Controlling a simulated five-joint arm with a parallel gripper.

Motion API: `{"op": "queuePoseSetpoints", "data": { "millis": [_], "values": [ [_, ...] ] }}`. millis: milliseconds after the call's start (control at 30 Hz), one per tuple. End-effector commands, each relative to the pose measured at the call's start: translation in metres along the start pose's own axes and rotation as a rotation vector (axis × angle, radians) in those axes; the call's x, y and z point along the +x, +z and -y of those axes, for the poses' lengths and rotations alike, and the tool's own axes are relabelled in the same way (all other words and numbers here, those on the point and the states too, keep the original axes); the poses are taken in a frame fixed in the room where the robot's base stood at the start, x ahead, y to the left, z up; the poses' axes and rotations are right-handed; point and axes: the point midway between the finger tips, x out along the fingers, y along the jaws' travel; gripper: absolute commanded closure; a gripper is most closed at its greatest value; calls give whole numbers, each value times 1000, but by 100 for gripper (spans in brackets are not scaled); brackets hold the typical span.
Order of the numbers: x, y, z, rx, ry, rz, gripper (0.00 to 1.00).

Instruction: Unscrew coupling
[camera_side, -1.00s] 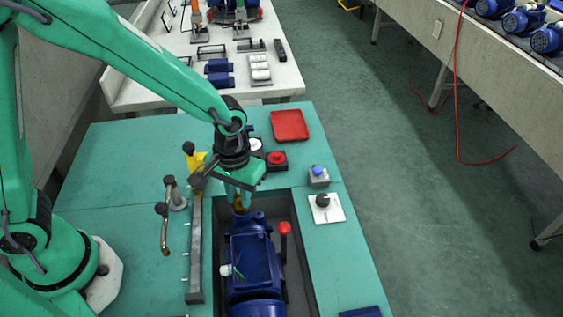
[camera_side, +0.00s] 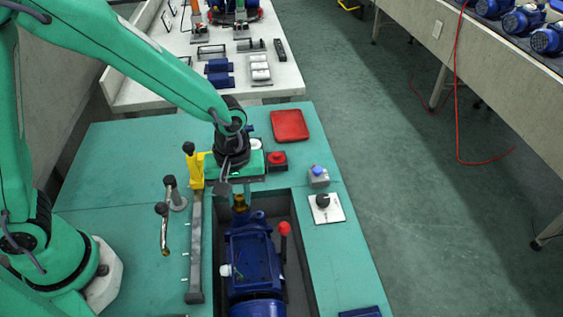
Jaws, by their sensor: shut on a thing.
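The coupling (camera_side: 239,203) is a small brass-coloured piece at the upper end of the blue pump unit (camera_side: 252,255), which lies in a dark recess in the green bench. My gripper (camera_side: 238,191) is directly above it, pointing down, and is shut on the coupling. The fingertips are small and partly hidden, so the exact contact is hard to see. A dark block on my wrist hangs in front of the gripper on its left.
A red-knobbed lever (camera_side: 284,230) rises at the recess's right side. A grey rail (camera_side: 195,250) and upright handles (camera_side: 164,225) stand left. A yellow bracket (camera_side: 195,170), red button (camera_side: 277,158), red tray (camera_side: 290,125) and white-based black knob (camera_side: 325,208) surround the work.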

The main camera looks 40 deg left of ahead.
Motion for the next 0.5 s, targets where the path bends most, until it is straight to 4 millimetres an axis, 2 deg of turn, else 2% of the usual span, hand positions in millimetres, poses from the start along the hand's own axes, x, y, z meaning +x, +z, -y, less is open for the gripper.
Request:
{"op": "queuePoseSetpoints", "data": {
  "millis": [500],
  "values": [
    [0,0,0,-56,0,0,96]
  ]
}}
